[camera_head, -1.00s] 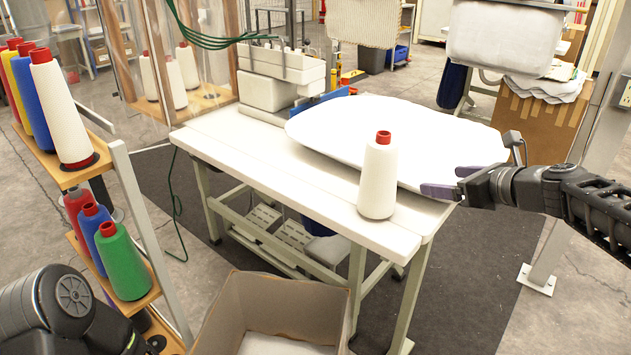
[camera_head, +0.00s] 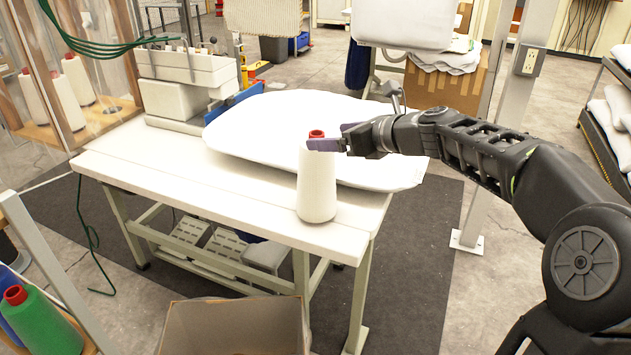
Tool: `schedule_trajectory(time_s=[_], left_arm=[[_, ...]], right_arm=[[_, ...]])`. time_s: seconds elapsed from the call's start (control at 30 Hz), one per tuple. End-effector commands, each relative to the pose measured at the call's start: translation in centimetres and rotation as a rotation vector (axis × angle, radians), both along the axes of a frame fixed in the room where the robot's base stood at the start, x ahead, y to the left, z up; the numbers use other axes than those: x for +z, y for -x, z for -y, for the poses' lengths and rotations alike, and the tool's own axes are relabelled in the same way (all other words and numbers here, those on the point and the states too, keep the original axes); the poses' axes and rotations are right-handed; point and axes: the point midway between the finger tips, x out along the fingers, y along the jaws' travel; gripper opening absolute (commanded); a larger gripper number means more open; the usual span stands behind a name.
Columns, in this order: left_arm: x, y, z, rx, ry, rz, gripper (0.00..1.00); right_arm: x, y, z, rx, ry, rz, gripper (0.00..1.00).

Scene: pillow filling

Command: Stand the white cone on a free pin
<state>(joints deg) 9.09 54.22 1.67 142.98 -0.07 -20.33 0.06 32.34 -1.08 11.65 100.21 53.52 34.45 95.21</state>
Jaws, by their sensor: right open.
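The white cone (camera_head: 317,190) stands upright near the front right corner of the white sewing table (camera_head: 240,222). Its red top shows beside the fingers. My right gripper (camera_head: 325,143) is open, with its purple fingers at the height of the cone's top. One finger overlaps the top in the picture; I cannot tell whether it touches. My left gripper is not in view.
A white pillow (camera_head: 270,125) lies on the table behind the cone. The sewing machine (camera_head: 185,85) stands at the back left. An open cardboard box (camera_head: 235,328) is on the floor in front. A metal post (camera_head: 480,190) rises right of the table.

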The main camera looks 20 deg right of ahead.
Motion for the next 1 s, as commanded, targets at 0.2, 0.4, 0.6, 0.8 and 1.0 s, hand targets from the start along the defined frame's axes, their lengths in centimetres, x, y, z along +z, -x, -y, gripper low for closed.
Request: schedule_trajectory(time_s=[0.2,0.4,0.6,0.8,1.0], left_arm=[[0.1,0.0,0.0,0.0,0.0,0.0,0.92],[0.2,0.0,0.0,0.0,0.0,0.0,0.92],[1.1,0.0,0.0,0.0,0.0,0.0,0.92],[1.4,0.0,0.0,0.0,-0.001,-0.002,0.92],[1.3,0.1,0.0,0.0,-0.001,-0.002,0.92]], right_arm=[[-0.2,-0.6,-0.2,-0.001,0.001,0.001,0.82],[-0.2,-0.8,-0.3,0.0,0.0,0.001,0.82],[-0.9,-3.0,-1.1,0.001,-0.002,-0.002,0.82],[-1.8,-5.0,-1.8,0.0,-0.001,0.001,0.82],[-1.9,-5.2,-1.9,-0.002,0.0,0.001,0.82]])
